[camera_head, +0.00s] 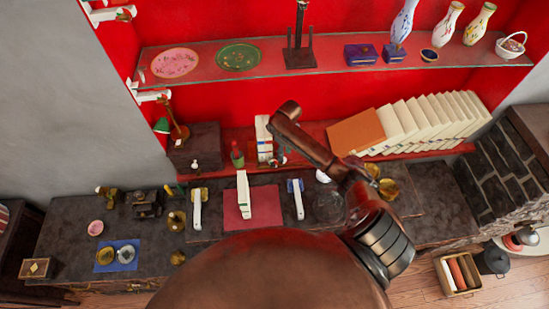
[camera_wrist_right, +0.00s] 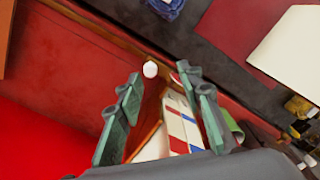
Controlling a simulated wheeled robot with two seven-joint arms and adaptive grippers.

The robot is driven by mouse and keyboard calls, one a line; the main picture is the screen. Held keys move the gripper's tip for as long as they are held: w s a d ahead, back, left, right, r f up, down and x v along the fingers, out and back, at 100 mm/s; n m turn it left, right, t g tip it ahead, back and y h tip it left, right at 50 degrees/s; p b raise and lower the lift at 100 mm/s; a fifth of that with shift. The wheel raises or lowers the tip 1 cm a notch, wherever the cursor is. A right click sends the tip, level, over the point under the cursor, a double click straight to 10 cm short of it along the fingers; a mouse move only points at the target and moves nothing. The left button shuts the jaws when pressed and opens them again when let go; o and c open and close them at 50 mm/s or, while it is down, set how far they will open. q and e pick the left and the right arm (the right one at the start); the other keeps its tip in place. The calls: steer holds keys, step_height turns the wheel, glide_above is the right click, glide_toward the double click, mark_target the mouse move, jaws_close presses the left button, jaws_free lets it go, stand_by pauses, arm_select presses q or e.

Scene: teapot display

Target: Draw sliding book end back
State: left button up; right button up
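My right gripper (camera_head: 277,160) reaches down to the lower red shelf at an upright white item (camera_head: 263,130). In the right wrist view my right gripper (camera_wrist_right: 165,105) has its two green-grey fingers wide apart. Between and beyond them are a reddish-brown wooden piece (camera_wrist_right: 151,103), which may be the sliding book end, and a white book (camera_wrist_right: 181,120) with red and blue bands. A small white knob-like thing (camera_wrist_right: 150,69) shows just past the fingertips. I cannot tell whether a finger touches anything. My left gripper is not in view.
Leaning pale books with a brown one in front (camera_head: 355,131) stand right of my gripper. A green-shaded lamp (camera_head: 162,125) stands left. Below is a dark counter with a red mat (camera_head: 262,208) and small items. A glass shelf (camera_head: 340,78) with plates and vases hangs above.

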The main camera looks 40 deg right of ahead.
mark_target(285, 159)
steer(key=shift+w+d+r, duration=0.35)
steer(key=shift+w+d, duration=0.2)
steer(key=shift+d, duration=0.05)
steer(key=shift+w+d+f, duration=0.1)
steer(key=shift+w, duration=0.05)
steer(key=shift+f+p, duration=0.45)
steer(key=shift+f, duration=3.15)
steer(key=shift+c, duration=0.6)
jaws_close()
